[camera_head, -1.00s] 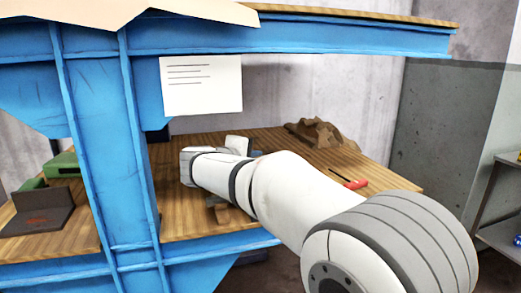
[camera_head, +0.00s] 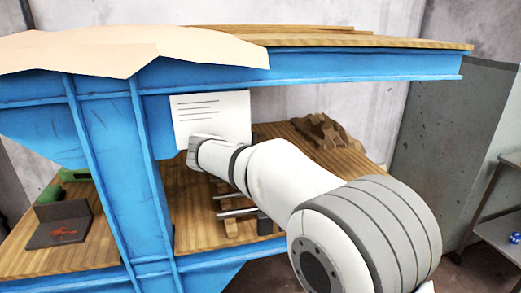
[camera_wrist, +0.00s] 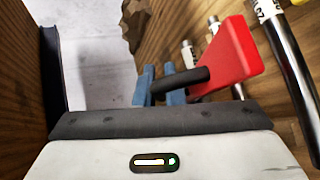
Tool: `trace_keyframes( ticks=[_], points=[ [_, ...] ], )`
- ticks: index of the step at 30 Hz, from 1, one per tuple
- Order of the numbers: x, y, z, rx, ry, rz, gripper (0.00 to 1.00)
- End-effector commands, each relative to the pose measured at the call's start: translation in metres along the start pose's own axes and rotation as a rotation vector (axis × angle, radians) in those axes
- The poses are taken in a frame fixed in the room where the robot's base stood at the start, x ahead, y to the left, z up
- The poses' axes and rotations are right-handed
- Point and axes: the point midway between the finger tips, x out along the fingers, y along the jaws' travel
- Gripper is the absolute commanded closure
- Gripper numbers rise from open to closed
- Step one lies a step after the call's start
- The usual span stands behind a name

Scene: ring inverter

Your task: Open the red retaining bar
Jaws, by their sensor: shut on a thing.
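The red retaining bar (camera_wrist: 232,57) shows in the wrist view as a flat red piece with a short black rod (camera_wrist: 185,82) sticking out of its side. My gripper (camera_wrist: 160,84) is shut on that black rod, with its blue-grey fingers at the rod's end. In the head view, the red bar cannot be seen, and my arm covers part of the bench there. The fingers are also hidden in that view.
Metal rods (camera_head: 238,212) lie below my forearm on the wooden bench (camera_head: 195,230). The wrist view shows a dark labelled rod (camera_wrist: 292,85) close on the right. A blue frame (camera_head: 125,180), a paper sheet (camera_head: 213,112) and a brown lump (camera_head: 325,132) surround the arm.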

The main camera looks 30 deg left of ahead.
Motion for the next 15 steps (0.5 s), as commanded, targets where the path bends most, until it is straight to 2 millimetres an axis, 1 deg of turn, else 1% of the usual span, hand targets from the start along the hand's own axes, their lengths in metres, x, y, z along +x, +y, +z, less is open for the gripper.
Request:
trace_keyframes(
  ticks=[8,9,12,15],
  points=[
    [-0.0016,-0.0008,-0.0019,-0.003,0.0,0.001,1.0],
    [-0.0019,-0.0009,-0.0023,-0.003,0.0,0.001,0.9],
    [-0.003,-0.0012,-0.0035,-0.004,0.002,0.002,0.82],
    [-0.0042,-0.0014,-0.0047,-0.005,0.005,0.002,0.82]
  ],
)
